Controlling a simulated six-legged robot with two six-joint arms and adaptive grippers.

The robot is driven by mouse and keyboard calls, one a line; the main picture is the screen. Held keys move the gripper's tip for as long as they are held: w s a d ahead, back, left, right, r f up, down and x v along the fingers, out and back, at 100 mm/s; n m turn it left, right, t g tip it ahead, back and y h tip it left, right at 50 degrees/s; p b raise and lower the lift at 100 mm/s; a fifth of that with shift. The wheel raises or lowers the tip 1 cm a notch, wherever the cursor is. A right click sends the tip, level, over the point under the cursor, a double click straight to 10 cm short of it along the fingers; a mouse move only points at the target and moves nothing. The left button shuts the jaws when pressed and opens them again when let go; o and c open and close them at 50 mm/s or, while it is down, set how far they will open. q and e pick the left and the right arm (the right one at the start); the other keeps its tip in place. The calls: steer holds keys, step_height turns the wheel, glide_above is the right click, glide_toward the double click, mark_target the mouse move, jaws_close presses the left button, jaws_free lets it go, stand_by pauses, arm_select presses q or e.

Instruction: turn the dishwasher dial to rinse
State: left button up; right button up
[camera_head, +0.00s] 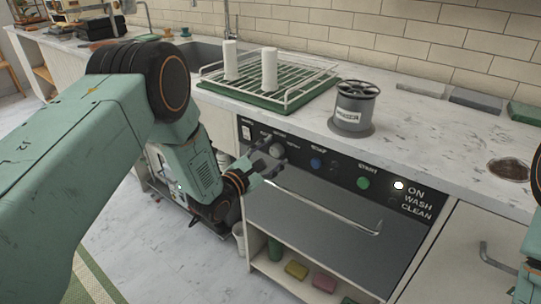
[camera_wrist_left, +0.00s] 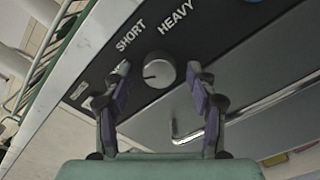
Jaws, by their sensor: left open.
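The dishwasher (camera_head: 310,209) is a grey front with a dark control panel under the counter. Its round grey dial (camera_head: 277,150) shows near the panel's left end. In the left wrist view the dial (camera_wrist_left: 158,70) has a small dark mark toward its left side, with SHORT and HEAVY printed beyond it. I cannot read a rinse label. My left gripper (camera_head: 273,153) is open in front of the dial. In the wrist view its two fingers (camera_wrist_left: 159,84) stand on either side of the dial; I cannot tell whether they touch it. My right gripper is out of view.
A blue button (camera_head: 316,163), a green button (camera_head: 363,183) and a lit white light (camera_head: 398,185) sit along the panel. The oven-like door's handle (camera_head: 330,213) runs below. A dish rack (camera_head: 290,97) and a grey canister (camera_head: 353,107) stand on the counter above.

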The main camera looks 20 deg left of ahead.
arm_select(q)
steer(key=v, duration=1.2)
steer(key=s+f+m+g+y, duration=0.4)
steer(key=s+f+m+g, duration=0.4)
steer(key=s+f+m, duration=0.6)
steer(key=s+f+m+g+y, duration=0.1)
steer(key=s+f+m+g, duration=0.2)
steer(key=s, duration=0.8)
steer(key=s+f+m+g+y, duration=0.1)
steer(key=s+f+m+g, duration=0.2)
steer(key=s+m+g, duration=0.3)
steer(key=s, duration=0.5)
steer(key=shift+s+d+f+m, duration=0.2)
steer(key=shift+d+f+m, duration=0.05)
steer(key=shift+f+m, duration=0.05)
